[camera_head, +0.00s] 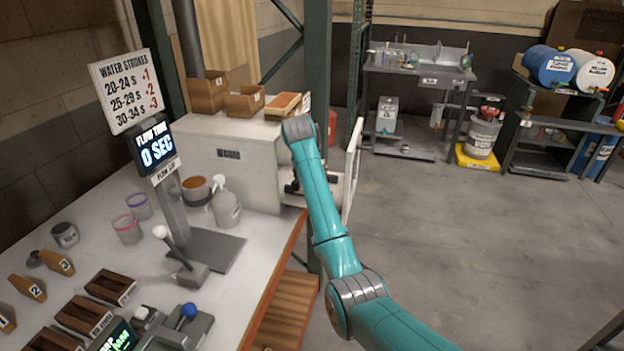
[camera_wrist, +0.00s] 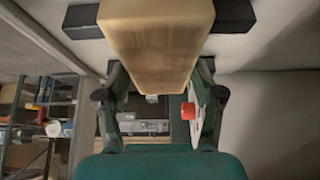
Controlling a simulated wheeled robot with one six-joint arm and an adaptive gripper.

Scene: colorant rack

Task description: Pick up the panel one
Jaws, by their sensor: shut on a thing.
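A pale wooden panel (camera_wrist: 155,45) fills the upper middle of the wrist view. No number shows on its visible face, so I cannot confirm that it is panel one. My gripper (camera_wrist: 160,78) is shut on it, with one dark finger at each side. Dark bars show left and right of the panel, close to it. In the head view my teal arm reaches to the open front of a white cabinet (camera_head: 232,148). The gripper and the held panel are mostly hidden there behind the arm.
The cabinet's open door (camera_head: 352,170) stands just right of my arm. Wooden panels marked 2 (camera_head: 27,288) and 3 (camera_head: 57,262) stand on the white table (camera_head: 92,222). A spray bottle (camera_head: 226,205) stands before the cabinet. Open floor (camera_head: 440,230) lies to the right.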

